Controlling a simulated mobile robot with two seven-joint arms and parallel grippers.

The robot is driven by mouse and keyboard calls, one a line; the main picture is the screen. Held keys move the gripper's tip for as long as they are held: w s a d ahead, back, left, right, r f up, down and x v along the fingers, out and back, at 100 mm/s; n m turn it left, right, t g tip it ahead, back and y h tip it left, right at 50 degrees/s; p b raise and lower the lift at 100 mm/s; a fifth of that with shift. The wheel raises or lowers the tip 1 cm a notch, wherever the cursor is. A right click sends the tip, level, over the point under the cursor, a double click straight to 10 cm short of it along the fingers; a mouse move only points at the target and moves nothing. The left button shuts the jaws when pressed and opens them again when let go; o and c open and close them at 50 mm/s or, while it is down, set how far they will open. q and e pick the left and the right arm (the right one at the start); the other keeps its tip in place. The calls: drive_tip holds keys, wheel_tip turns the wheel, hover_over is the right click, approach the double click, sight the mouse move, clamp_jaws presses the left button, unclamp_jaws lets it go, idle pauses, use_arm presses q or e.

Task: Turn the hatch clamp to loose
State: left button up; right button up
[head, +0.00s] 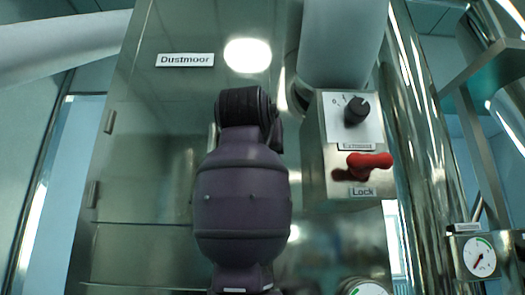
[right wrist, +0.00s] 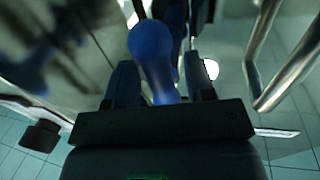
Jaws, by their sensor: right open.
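In the right wrist view a blue handle with a rounded end (right wrist: 152,45) stands between the two dark fingers of my right gripper (right wrist: 160,80). The fingers are apart on either side of it, and I cannot tell whether either touches it. I cannot tell from its blurred surroundings whether this handle is the hatch clamp. No label for it shows. In the head view my purple arm fills the lower middle, and neither gripper shows there. My left gripper is in no view.
A steel cabinet (head: 150,120) labelled Dustmoor stands ahead. On its right a control box (head: 312,165) carries a black knob (head: 356,110) and a red handle (head: 362,166) labelled Lock. Steel pipes (head: 425,130) and a gauge (head: 479,258) stand further right. Bright pipes (right wrist: 262,50) also border the right wrist view.

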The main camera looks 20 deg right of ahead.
use_arm(q)
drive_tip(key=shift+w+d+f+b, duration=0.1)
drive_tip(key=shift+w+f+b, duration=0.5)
drive_tip(key=shift+b, duration=0.65)
use_arm(e)
drive_tip(key=v, duration=1)
drive_tip(key=shift+s+a, duration=0.2)
drive_tip(key=shift+s, duration=0.05)
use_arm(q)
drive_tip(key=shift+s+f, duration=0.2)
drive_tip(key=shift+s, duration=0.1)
